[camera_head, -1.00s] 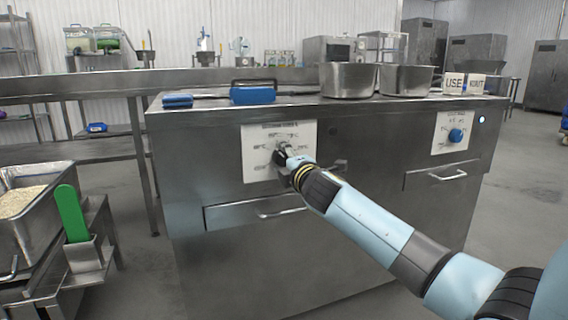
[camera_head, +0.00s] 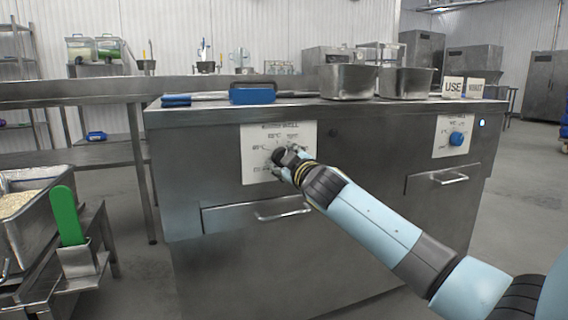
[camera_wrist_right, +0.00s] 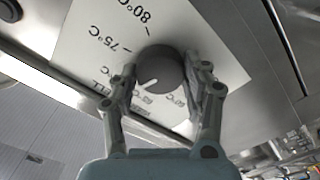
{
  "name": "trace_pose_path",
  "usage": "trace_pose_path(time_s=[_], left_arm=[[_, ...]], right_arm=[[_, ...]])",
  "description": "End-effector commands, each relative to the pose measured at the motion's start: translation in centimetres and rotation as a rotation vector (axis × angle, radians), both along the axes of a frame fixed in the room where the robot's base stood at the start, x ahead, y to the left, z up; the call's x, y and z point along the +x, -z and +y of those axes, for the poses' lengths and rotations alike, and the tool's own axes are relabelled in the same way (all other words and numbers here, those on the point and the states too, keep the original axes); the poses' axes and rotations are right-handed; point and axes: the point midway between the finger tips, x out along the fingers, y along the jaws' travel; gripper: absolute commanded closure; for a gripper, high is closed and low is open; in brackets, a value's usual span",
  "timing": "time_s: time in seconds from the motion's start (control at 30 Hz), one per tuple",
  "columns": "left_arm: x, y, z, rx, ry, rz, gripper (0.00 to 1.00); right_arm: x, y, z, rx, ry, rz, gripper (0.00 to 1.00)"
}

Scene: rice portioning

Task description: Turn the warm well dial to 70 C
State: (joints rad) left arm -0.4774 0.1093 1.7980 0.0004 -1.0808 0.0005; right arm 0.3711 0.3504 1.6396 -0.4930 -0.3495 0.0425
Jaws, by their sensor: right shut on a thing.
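The warm well dial is a dark round knob (camera_wrist_right: 160,72) with a white pointer line, on a white label plate (camera_head: 256,165) on the front of the steel counter. My right gripper (camera_head: 286,160) reaches the dial from the lower right. In the right wrist view, the right gripper's fingers (camera_wrist_right: 165,88) are shut on the dial, one on each side. The pointer line slants toward the lower left of that picture. The 80 °C and 75 °C marks are readable there; other marks are partly hidden by the fingers. My left gripper is not in view.
A second, blue dial (camera_head: 457,138) sits on another plate at the counter's right. Drawer handles (camera_head: 282,212) stick out below the plate. Steel pans (camera_head: 348,82) and a blue-bodied item (camera_head: 252,96) stand on top. A rice pan (camera_head: 40,230) is at left.

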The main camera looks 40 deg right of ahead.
Motion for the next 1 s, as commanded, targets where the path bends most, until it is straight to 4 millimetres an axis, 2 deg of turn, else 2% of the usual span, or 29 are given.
trace_pose_path(time_s=[0.03, 0.4, 1.0], left_arm=[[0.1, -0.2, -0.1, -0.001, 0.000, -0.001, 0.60], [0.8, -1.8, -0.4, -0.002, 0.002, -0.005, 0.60], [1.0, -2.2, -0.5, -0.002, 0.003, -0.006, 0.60]], right_arm=[[-0.1, 0.5, 0.0, 0.035, 0.002, 0.000, 0.84], [-0.1, 0.4, -0.1, 0.211, 0.002, -0.043, 0.85], [-0.1, 0.4, -0.1, 0.248, 0.002, -0.051, 0.85]])
